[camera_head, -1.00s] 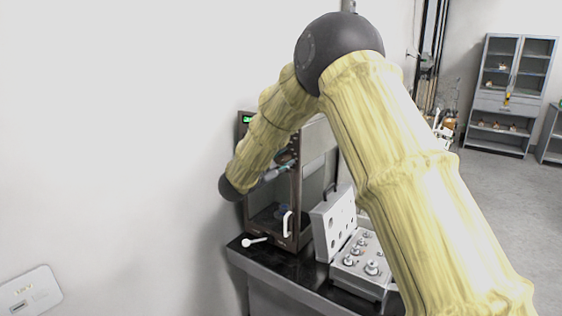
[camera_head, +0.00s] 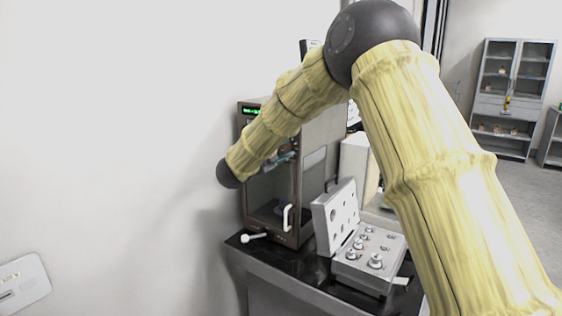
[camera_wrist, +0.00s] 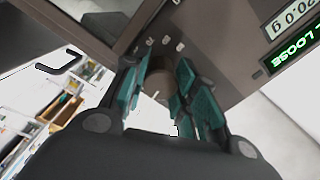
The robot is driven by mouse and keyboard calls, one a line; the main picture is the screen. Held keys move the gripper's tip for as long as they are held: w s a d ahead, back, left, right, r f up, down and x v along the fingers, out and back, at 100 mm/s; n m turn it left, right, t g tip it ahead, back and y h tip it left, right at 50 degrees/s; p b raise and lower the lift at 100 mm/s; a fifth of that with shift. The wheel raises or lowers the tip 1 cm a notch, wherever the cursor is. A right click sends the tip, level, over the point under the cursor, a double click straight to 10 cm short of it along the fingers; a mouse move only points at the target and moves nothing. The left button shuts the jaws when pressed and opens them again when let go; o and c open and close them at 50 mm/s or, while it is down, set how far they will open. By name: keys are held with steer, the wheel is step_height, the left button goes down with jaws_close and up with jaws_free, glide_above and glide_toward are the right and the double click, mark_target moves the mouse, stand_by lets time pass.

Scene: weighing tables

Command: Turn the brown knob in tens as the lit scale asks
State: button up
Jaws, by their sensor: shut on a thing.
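The lit scale (camera_head: 270,180) is a tall brown glass-fronted cabinet on the black bench, with a green display (camera_head: 252,110) on top. In the wrist view its panel shows a grey readout (camera_wrist: 288,17) with what looks like "20.0 g" and a green line (camera_wrist: 293,50) ending in "LOOSE". The brown knob (camera_wrist: 158,85) sits on the panel between my teal fingers. My gripper (camera_wrist: 162,77) is shut on the knob, which the fingers partly cover. In the head view the fingers (camera_head: 282,161) show small at the scale's front; the knob is hidden there.
An open grey case (camera_head: 370,262) of metal weights stands right of the scale, its lid (camera_head: 336,215) raised. A white spoon-like object (camera_head: 254,237) lies on the bench (camera_head: 300,282). A grey cabinet (camera_head: 508,95) stands far back.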

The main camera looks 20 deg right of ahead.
steer(key=shift+f+m+b, duration=0.25)
steer(key=shift+m+b, duration=0.75)
steer(key=shift+b, duration=0.35)
steer(key=o, duration=1)
steer(key=shift+s+r, duration=0.1)
steer(key=shift+r, duration=0.1)
steer(key=v, duration=1.2)
steer(key=shift+f, duration=0.1)
